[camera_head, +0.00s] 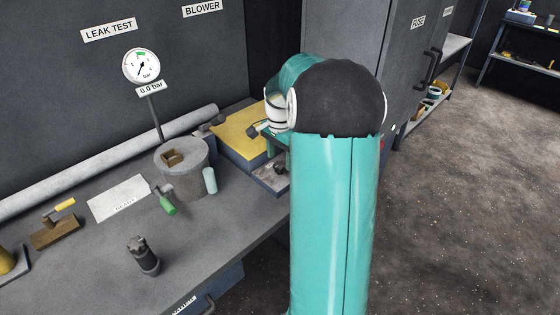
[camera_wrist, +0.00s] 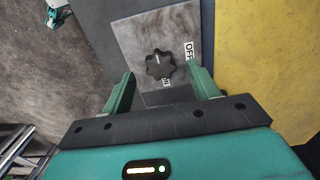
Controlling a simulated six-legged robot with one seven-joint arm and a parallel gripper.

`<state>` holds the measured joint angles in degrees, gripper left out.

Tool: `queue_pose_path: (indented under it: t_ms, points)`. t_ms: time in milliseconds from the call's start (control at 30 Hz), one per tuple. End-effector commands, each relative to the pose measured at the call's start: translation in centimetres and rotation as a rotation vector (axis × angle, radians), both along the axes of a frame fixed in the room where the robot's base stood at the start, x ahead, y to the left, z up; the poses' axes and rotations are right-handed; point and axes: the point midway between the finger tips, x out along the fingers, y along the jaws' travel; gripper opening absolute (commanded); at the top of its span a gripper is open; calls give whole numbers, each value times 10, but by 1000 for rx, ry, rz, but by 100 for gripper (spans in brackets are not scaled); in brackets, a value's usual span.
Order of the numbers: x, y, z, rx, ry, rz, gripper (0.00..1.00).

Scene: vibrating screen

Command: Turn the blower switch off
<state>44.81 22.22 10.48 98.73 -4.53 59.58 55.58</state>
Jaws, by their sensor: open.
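The blower switch is a black lobed knob (camera_wrist: 160,64) on a grey plate (camera_wrist: 135,35), with an OFF label (camera_wrist: 189,50) to its right and an ON label (camera_wrist: 166,82) below it in the wrist view. A small pale mark shows on the knob; which label it indicates I cannot tell. My gripper (camera_wrist: 160,72) is open, one finger on each side of the knob, with gaps visible. In the head view the knob (camera_head: 280,168) sits on its plate at the bench's right end, and my gripper (camera_head: 274,142) is above it, partly hidden by my arm.
A yellow-topped box (camera_head: 238,130) stands beside the switch plate. A grey cylinder (camera_head: 182,180), a green-handled tool (camera_head: 166,203) and a dark fitting (camera_head: 143,256) are on the bench (camera_head: 105,270). A cabinet (camera_head: 350,40) stands behind my arm. The floor at right is clear.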

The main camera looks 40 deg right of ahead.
Motion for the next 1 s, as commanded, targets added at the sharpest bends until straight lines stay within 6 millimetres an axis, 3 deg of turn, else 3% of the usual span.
queue_pose_path:
  t_ms: [200, 467, 500, 700, 1000]
  points:
    - [0, -2, -21, -2, 0, -1, 60]
    - [0, -1, -23, -2, -1, 0, 60]
    - [0, -1, -23, -2, -1, 0, 58]
    - [0, -1, -23, -2, -1, 0, 19]
    - [0, -1, -22, -2, -1, 21, 17]
